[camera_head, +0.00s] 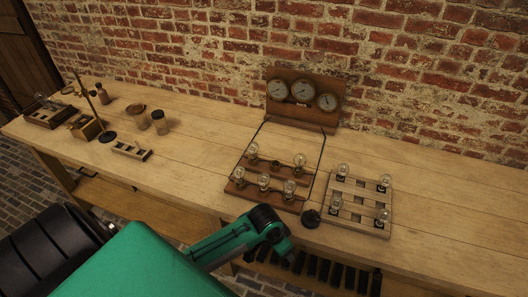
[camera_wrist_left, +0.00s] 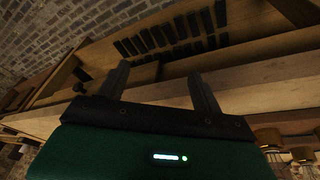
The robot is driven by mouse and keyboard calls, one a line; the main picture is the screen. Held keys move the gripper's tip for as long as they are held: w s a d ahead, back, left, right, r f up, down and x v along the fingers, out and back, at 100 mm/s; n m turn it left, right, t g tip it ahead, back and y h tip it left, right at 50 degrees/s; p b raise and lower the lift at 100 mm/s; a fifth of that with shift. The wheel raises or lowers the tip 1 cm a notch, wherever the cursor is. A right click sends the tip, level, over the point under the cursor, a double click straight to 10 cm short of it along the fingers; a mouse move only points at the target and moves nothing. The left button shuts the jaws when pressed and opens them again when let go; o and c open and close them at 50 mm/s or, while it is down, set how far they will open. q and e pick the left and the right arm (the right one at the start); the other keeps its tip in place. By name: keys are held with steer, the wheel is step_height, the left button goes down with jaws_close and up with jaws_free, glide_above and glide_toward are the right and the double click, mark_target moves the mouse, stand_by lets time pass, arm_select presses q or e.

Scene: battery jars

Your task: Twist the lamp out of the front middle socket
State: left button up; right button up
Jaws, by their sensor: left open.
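The front middle lamp (camera_head: 264,181) is a clear glass bulb standing upright in the front row of the wooden socket board (camera_head: 227,188). A front left lamp (camera_head: 239,172) and a front right lamp (camera_head: 289,186) stand beside it. My left gripper (camera_wrist_left: 160,84) is open and empty in the left wrist view. In the head view my left wrist is below the board, near the bench's front edge, apart from the lamps; its fingers are hard to make out there. The lamps cannot be made out in the wrist view. My right gripper is not in view.
Two lamps, left (camera_head: 253,149) and right (camera_head: 299,161), stand in the board's back row. A gauge panel (camera_head: 303,92) rises behind. A pale rack (camera_head: 361,212) with several lamps is to the right. A small black round thing (camera_head: 311,217) sits between them.

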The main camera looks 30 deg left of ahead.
arm_select(q)
steer(key=shift+m+g, duration=0.4)
steer(key=shift+m, duration=0.1)
steer(key=w+a+r, duration=0.1)
steer(key=w+r, duration=0.3)
steer(key=w+a+r, duration=0.1)
steer(key=w+r, duration=0.1)
steer(key=shift+w+a, duration=0.25)
steer(key=shift+a, duration=0.1)
steer(key=w+a+r, duration=0.4)
step_height(320, 180, up, 12)
steer(key=n+g+y, duration=0.1)
steer(key=g+y, duration=0.1)
glide_above(264, 178)
steer(key=f+p, duration=0.1)
steer(key=f, duration=0.8)
steer(key=f+p, duration=0.1)
steer(key=f, duration=0.3)
steer(key=shift+w+a+f+p, duration=0.3)
steer(key=shift+w+a+f, duration=0.1)
